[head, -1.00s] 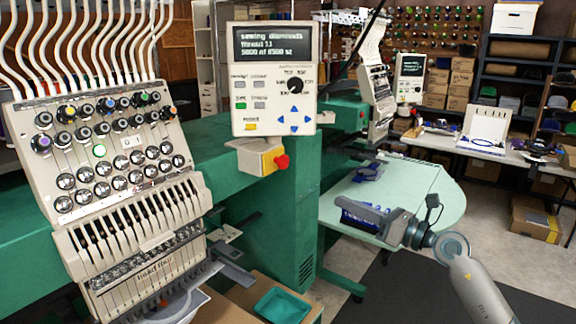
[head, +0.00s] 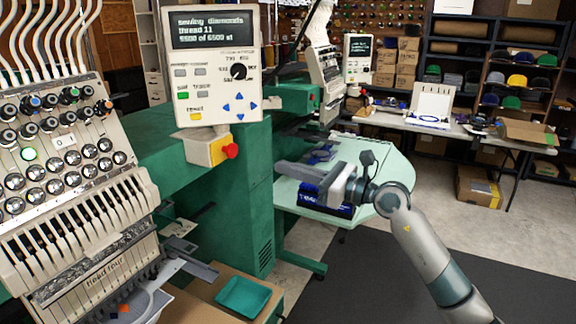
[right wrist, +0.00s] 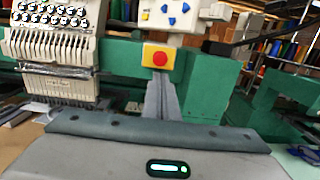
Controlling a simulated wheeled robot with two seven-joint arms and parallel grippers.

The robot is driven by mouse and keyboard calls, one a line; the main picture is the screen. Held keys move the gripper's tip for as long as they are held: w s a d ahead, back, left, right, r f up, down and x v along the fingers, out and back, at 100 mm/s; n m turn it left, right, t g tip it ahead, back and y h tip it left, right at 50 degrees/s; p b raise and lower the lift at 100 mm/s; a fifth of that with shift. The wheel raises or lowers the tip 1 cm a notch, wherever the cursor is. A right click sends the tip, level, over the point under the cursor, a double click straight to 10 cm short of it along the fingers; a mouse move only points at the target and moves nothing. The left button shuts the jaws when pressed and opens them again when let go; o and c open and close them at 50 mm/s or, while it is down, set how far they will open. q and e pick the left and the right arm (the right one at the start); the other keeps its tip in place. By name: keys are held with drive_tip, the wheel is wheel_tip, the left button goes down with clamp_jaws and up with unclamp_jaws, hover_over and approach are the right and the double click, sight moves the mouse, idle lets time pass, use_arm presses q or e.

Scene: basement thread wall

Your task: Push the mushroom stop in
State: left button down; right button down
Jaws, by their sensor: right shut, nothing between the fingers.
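The red mushroom stop (head: 230,151) sticks out of the right side of a yellow and cream box (head: 208,151) below the control panel. In the right wrist view the red stop (right wrist: 160,58) faces me on its yellow plate, just above the fingertips in the picture. My right gripper (head: 281,168) is shut and empty, to the right of the stop in the head view and apart from it. Its closed fingers (right wrist: 161,85) point toward the box in the right wrist view. My left gripper is not in view.
The control panel (head: 212,62) hangs above the box. The embroidery head (head: 75,220) stands at left and the green machine body (head: 235,200) behind. A pale green table (head: 375,165) lies beyond my right gripper. A teal tray (head: 243,297) sits below the box.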

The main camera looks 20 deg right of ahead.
drive_tip(key=p, duration=0.5)
approach(235, 149)
drive_tip(key=x, duration=0.5)
drive_tip(key=shift+a+f, duration=0.2)
drive_tip(key=shift+w+a+f+p, duration=0.1)
drive_tip(key=shift+w+a+p, duration=0.25)
drive_tip(key=shift+w, duration=0.15)
drive_tip(key=shift+w+a, duration=0.4)
drive_tip(key=shift+w, duration=0.1)
drive_tip(key=shift+d+r, duration=0.1)
drive_tip(key=shift+r, duration=0.3)
